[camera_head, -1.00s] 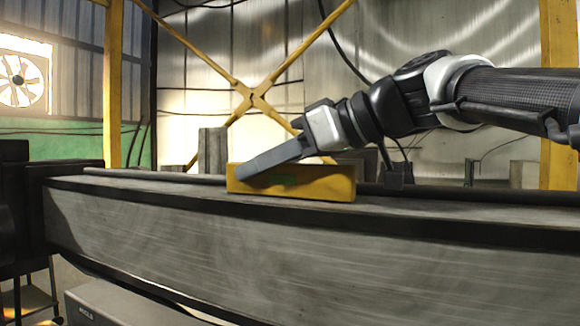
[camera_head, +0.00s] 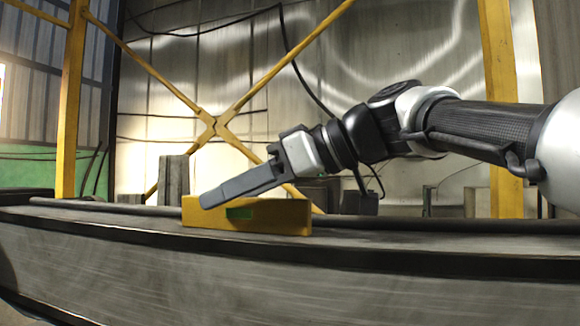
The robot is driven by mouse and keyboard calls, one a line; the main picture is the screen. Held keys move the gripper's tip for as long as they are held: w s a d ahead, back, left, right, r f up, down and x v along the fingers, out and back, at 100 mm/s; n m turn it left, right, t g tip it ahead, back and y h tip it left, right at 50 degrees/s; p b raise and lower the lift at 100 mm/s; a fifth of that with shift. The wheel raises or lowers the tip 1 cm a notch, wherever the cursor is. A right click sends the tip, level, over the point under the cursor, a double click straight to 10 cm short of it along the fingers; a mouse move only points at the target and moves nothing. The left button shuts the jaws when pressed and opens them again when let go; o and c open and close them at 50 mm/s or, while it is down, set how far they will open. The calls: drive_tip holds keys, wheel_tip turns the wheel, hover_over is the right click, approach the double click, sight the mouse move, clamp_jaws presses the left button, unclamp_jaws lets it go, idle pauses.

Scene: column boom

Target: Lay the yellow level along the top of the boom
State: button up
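The yellow level (camera_head: 275,217) rests on the top face of the grey boom (camera_head: 120,219), its long side running along the boom. A green patch shows on its near side. Only one finger shows clearly. The far side of the level is hidden, so I cannot tell whether the fingers close on it.
A dark rail or cable (camera_head: 450,222) runs along the boom's far edge. Grey blocks (camera_head: 173,178) stand behind the boom. A yellow cross brace (camera_head: 214,124) and a yellow post (camera_head: 500,110) stand farther back. The boom top to the left of the level is clear.

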drive_tip(key=p+v, duration=0.1)
drive_tip(key=v, duration=1.3)
drive_tip(key=shift+d, duration=0.3)
drive_tip(key=shift+s, duration=0.2)
